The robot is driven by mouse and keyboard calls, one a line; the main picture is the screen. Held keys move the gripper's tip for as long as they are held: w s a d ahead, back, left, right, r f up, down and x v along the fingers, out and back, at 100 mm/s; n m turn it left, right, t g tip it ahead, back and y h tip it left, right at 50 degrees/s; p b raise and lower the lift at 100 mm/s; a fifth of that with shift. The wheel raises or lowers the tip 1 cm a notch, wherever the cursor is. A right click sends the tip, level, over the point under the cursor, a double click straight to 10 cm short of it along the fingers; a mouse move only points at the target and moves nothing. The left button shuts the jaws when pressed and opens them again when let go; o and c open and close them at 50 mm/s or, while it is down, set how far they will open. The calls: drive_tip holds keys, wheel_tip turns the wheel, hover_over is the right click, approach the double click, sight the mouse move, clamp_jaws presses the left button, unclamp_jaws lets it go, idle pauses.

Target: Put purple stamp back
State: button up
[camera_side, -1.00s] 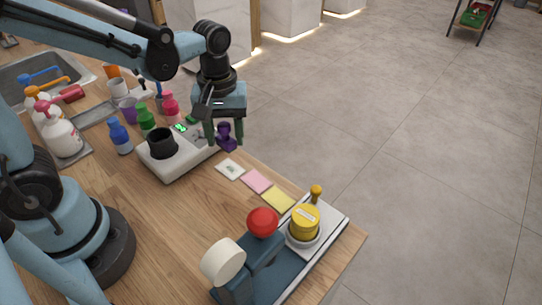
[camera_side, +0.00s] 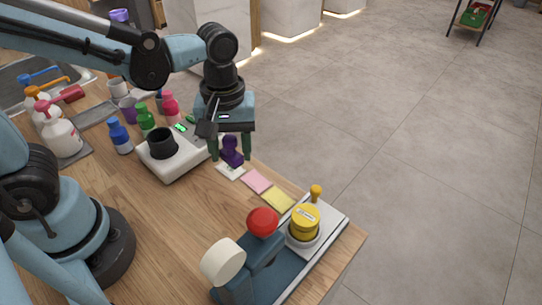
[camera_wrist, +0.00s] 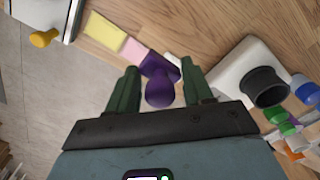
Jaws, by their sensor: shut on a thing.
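My gripper (camera_side: 231,152) is shut on the purple stamp (camera_side: 231,147), with a finger on either side of it. The stamp hangs knob up, over or just at the white card (camera_side: 225,169) in the side view, and covers part of that card. I cannot tell whether its base touches the card. In the wrist view the stamp (camera_wrist: 159,88) sits between the green fingers (camera_wrist: 160,90), its round knob towards the camera and its base further off.
A pink card (camera_side: 256,181) and a yellow card (camera_side: 278,200) lie in a row to the right. A white device with a black cup (camera_side: 162,143) stands at left. Bare wood (camera_side: 180,225) lies in front.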

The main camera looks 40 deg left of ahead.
drive_tip(key=s+d+r, duration=0.3)
drive_tip(key=s+d, duration=0.7)
drive_tip(key=s, duration=0.5)
hover_over(230, 214)
wheel_tip(230, 214, down, 7)
drive_tip(key=shift+f, duration=2.15)
drive_tip(key=shift+f, duration=0.2)
drive_tip(key=o, duration=0.8)
drive_tip(key=shift+o, duration=0.2)
drive_tip(key=shift+r, duration=0.1)
